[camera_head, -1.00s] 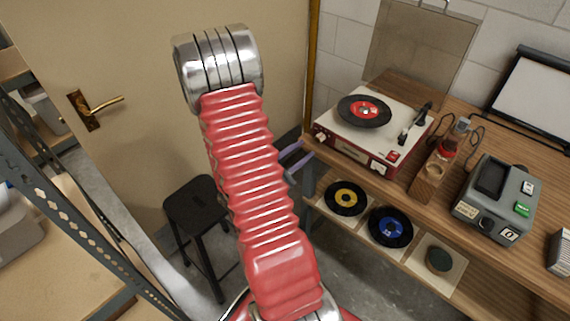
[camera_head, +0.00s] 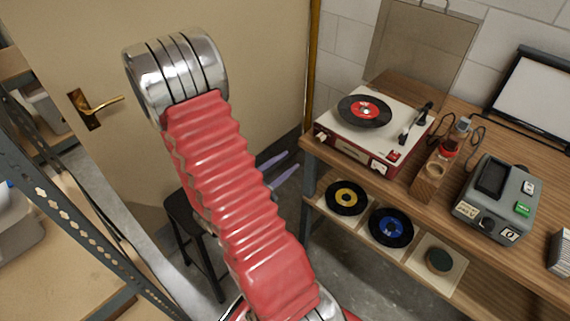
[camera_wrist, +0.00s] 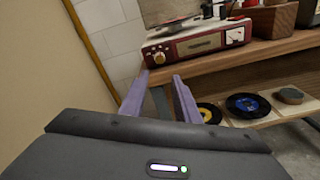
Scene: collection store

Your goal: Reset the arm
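My red ribbed arm rises from the bottom middle of the head view and leans left. Its metal joint is in front of the door. My gripper (camera_head: 278,170) shows past the right side of the arm as two purple fingers, partly hidden by it. In the wrist view my gripper (camera_wrist: 158,97) has its two purple fingers apart with nothing between them. It is open, in front of the bench's left end and apart from it.
A record player (camera_head: 365,128) stands on the wooden bench (camera_head: 395,185), beside a grey device (camera_head: 495,200). Several records, one with a yellow label (camera_head: 346,198), lie on the shelf below. A black stool (camera_head: 183,222) stands behind my arm. A metal rack (camera_head: 70,215) is at the left.

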